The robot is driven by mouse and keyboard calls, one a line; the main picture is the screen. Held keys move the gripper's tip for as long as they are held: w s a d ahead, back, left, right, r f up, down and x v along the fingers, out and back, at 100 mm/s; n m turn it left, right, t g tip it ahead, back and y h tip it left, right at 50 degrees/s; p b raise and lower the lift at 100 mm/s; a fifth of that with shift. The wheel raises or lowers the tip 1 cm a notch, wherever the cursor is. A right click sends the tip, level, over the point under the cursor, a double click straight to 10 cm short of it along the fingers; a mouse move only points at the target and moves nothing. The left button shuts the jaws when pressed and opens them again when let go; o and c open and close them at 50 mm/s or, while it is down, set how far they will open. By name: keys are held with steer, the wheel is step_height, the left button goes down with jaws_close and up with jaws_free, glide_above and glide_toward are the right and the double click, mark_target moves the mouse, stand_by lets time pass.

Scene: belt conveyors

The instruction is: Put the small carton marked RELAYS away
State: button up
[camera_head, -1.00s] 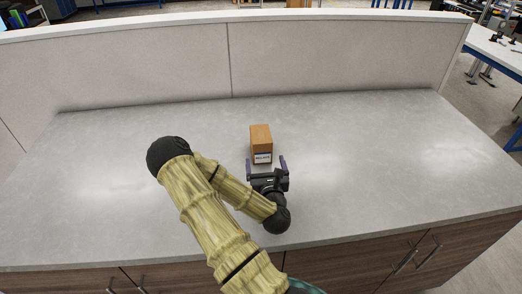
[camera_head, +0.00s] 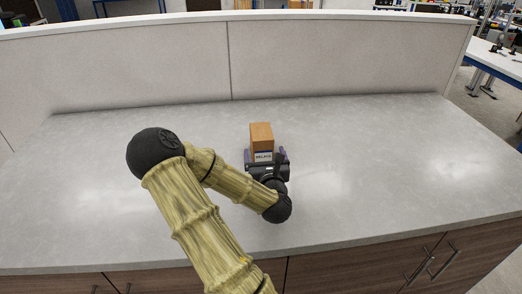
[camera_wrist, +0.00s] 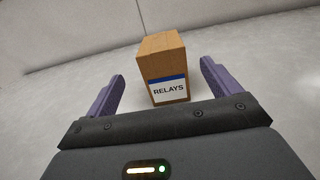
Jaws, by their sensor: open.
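The small brown carton (camera_head: 261,137) stands upright on the grey counter (camera_head: 375,160). In the wrist view the carton (camera_wrist: 161,55) shows a white label with a blue band reading RELAYS on its near face. My gripper (camera_head: 263,153) is open just in front of the carton. In the wrist view its purple fingers (camera_wrist: 162,87) point forward, one to the left and one to the right of the carton's lower part. Gaps show between the fingers and the carton, and nothing is held. The carton's far side is hidden.
A pale upright panel (camera_head: 330,62) runs along the back of the counter. Wooden cabinet doors with handles (camera_head: 350,265) lie below the front edge. The counter is clear on both sides of the carton. Other work tables stand beyond the panel.

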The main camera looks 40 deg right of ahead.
mark_target(263, 144)
steer(key=shift+w+d, duration=0.15)
steer(key=shift+w, duration=0.1)
steer(key=shift+p+x, duration=0.35)
steer(key=shift+x, duration=1.95)
steer(key=shift+p+x, duration=0.55)
steer(key=shift+x, duration=2.1)
steer(key=shift+s+d, duration=0.1)
steer(key=shift+s, duration=0.05)
steer(key=shift+r, duration=0.1)
steer(key=c, duration=1.3)
steer(key=shift+r, duration=0.1)
